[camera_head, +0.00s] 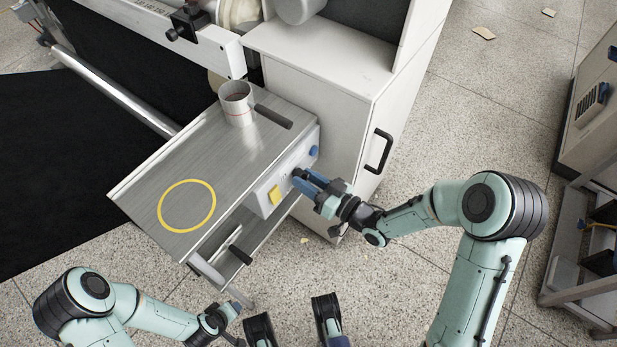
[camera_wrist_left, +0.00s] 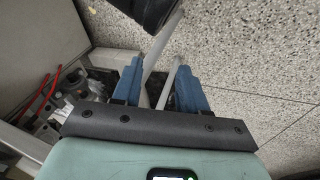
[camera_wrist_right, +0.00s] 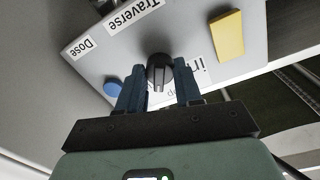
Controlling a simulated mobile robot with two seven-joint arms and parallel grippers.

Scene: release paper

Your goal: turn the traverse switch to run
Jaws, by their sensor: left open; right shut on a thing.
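The traverse switch is a dark round knob (camera_wrist_right: 160,68) on a pale control panel (camera_wrist_right: 85,68), under a "Traverse" label (camera_wrist_right: 125,15) in the right wrist view. My right gripper (camera_wrist_right: 160,82) is shut on the knob, a blue finger on each side. A light line shows on the knob; which position it marks I cannot tell. Small position labels beside it are partly hidden by the fingers. In the head view my right gripper (camera_head: 298,177) is at the panel's front face, covering the knob. My left gripper (camera_wrist_left: 160,82) is open and empty, low beside the machine.
A white cabinet (camera_head: 340,110) with a black handle stands close behind my right gripper.

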